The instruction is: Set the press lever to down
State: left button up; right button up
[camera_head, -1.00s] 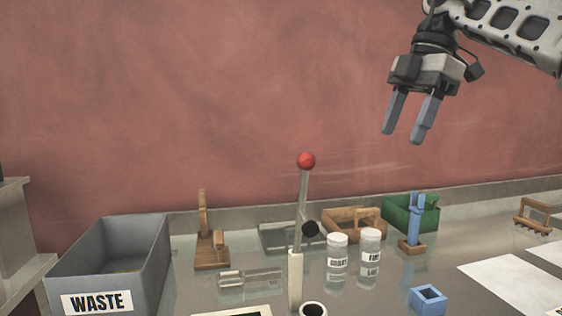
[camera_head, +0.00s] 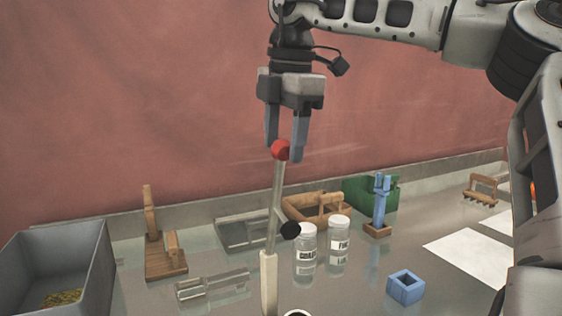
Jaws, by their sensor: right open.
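The press lever (camera_head: 275,205) is a grey rod with a red ball knob (camera_head: 281,150) on top. It stands nearly upright, leaning slightly right, on a pale post (camera_head: 268,284). My right gripper (camera_head: 284,156) points down over the lever, its two grey fingers open. The red knob shows between and in front of the fingertips; I cannot tell whether they touch it. My left gripper is not in view.
A grey waste bin (camera_head: 108,262) stands at left. A wooden stand (camera_head: 165,262) and a clear piece (camera_head: 212,284) lie left of the lever. Two labelled jars (camera_head: 339,238), a blue square holder (camera_head: 405,287) and a blue clamp-like tool (camera_head: 381,200) stand at right.

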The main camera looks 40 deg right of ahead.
aim_at(281, 161)
jog(key=shift+w+f, duration=0.2)
jog(key=shift+f, duration=0.85)
jog(key=shift+w+f, duration=0.2)
jog(key=shift+f, duration=0.8)
